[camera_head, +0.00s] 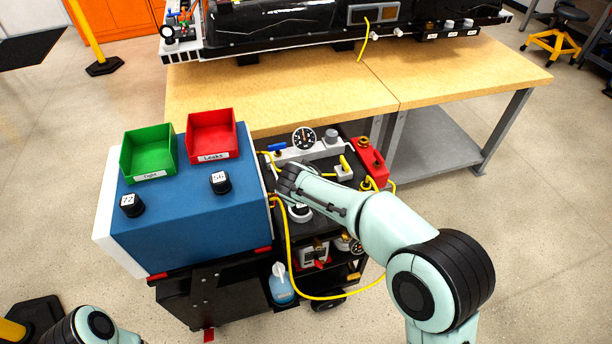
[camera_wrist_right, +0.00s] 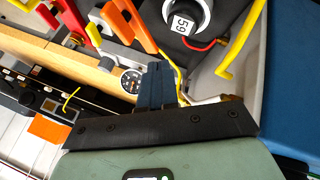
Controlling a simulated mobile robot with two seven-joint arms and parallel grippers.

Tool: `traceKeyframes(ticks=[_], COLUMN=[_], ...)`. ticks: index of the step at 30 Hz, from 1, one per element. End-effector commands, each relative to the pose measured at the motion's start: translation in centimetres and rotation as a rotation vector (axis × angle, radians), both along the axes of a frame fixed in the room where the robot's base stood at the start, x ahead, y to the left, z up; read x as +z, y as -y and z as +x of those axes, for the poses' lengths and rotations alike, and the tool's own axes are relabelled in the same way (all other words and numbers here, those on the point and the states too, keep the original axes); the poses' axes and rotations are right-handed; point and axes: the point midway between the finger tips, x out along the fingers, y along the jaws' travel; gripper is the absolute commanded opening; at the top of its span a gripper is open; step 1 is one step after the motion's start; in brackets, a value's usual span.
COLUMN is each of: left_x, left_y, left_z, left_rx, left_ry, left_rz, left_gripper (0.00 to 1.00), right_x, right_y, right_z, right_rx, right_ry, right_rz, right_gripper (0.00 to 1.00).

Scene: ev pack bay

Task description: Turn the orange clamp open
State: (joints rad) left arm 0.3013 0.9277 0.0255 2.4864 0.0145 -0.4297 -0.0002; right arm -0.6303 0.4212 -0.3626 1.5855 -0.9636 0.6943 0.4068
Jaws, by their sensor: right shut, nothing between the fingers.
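An orange clamp lever (camera_wrist_right: 142,30) shows in the right wrist view at the top, with a bright orange piece close beside it on the left. My right gripper (camera_wrist_right: 155,68) is shut and empty, its dark fingers just below the orange lever in that view. A small gap seems to lie between them, but I cannot tell the depth. In the head view my right gripper (camera_head: 283,180) is over the black cart, beside the blue case, and the arm hides the clamp. Of my left arm only a link shows at the lower left; its gripper is out of view.
A pressure gauge (camera_head: 304,138) and a red can (camera_head: 371,163) stand on the cart. A yellow hose (camera_head: 288,250) loops down its front. The blue case (camera_head: 190,215) carries a green bin (camera_head: 149,155) and a red bin (camera_head: 211,138). A wooden bench (camera_head: 440,75) stands behind.

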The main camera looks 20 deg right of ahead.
Motion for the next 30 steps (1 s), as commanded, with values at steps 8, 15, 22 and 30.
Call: traceKeyframes(ticks=[8,15,22,30], left_x=[-0.2,-0.4,-0.5,-0.5], left_y=[0.0,0.0,0.0,0.0], left_z=[0.0,0.1,0.2,0.2], left_rx=[0.001,0.002,0.002,0.002], left_ry=[0.002,0.005,0.006,0.007], left_rz=[0.001,0.001,0.001,0.002], left_gripper=[0.0,0.0,0.0,0.0], right_x=[-2.1,-5.7,-7.7,-8.0], right_y=[0.6,1.4,1.9,2.0], right_z=[1.5,4.0,5.4,5.7], right_rx=[-0.002,0.0,0.0,0.001], right_ry=[-0.001,-0.001,0.0,0.002], right_rz=[-0.004,-0.003,-0.001,-0.001], right_gripper=[0.0,0.0,0.0,0.0])
